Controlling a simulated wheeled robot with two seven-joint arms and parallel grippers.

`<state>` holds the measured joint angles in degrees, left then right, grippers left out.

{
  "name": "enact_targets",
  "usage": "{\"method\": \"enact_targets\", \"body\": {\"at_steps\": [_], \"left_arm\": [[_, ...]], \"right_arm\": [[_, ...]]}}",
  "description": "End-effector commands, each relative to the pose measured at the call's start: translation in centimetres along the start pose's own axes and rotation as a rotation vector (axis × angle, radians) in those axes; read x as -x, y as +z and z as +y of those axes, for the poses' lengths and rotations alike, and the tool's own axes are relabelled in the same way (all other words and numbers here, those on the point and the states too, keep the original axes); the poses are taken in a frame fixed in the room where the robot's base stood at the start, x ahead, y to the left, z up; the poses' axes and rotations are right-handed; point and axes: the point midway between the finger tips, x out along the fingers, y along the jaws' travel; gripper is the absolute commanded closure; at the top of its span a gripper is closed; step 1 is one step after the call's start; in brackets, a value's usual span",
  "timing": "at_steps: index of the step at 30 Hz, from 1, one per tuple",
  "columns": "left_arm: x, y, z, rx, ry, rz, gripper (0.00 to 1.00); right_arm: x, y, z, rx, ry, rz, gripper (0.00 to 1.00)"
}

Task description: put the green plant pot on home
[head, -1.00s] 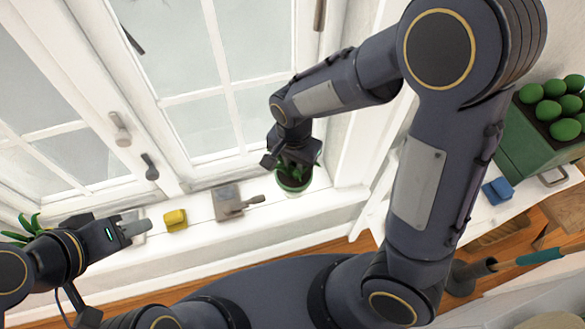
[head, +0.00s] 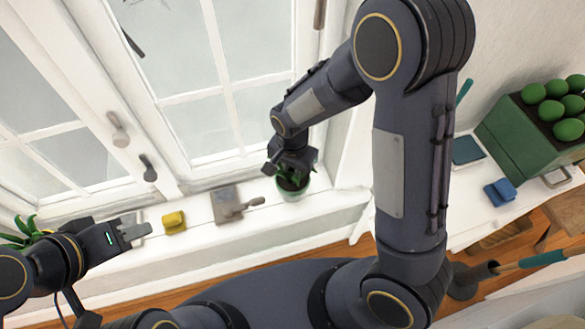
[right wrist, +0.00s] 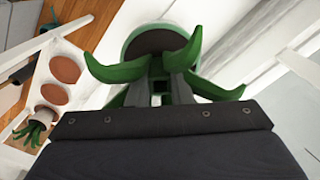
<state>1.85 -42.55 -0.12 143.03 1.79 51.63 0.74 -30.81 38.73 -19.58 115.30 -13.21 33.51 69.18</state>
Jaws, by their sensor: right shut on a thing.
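The green plant pot (head: 293,195) is at the right part of the white windowsill in the head view, with a dark green plant in it. My right gripper (head: 288,168) is over the pot and shut on its plant. In the right wrist view, the pot's pale green rim (right wrist: 132,42) and dark soil show beyond the leaves, which curl around the fingers (right wrist: 160,92). Whether the pot touches the sill is unclear. My left gripper (head: 133,233) is at the left over the sill's front edge, away from the pot; its finger gap is not clear. No place labelled home is readable.
On the sill are a grey square plate (head: 222,190) with a handled tool and a yellow block (head: 174,222). At right, a white table (head: 470,215) holds a green crate (head: 515,150) of round green things and a blue object (head: 499,192). Window handles (head: 118,130) project at left.

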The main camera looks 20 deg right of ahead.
Motion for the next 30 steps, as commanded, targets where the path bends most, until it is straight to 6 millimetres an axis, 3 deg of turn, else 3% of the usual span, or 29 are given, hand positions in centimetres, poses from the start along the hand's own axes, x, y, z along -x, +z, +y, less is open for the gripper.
{"method": "enact_targets", "body": {"at_steps": [1, 6, 17, 20, 30], "left_arm": [[-0.2, 0.1, -0.1, 0.0, 0.0, 0.0, 0.64], [-0.1, 0.0, 0.0, 0.0, 0.0, 0.0, 0.64], [0.3, -0.2, 0.2, 0.0, 0.0, 0.0, 0.64], [0.5, -0.2, 0.2, 0.0, 0.0, 0.0, 0.64], [1.5, -0.8, 0.7, 0.0, 0.0, 0.0, 0.64]], "right_arm": [[-0.2, 0.0, 0.0, 0.0, 0.0, 0.0, 0.8], [-0.1, 0.0, 0.0, 0.0, 0.001, 0.0, 0.59], [0.6, 0.0, 0.0, 0.0, -0.001, 0.0, 0.59], [2.0, 0.0, -0.1, 0.001, -0.004, 0.002, 0.59], [9.2, 0.0, -0.1, 0.001, -0.004, 0.002, 0.59]]}}
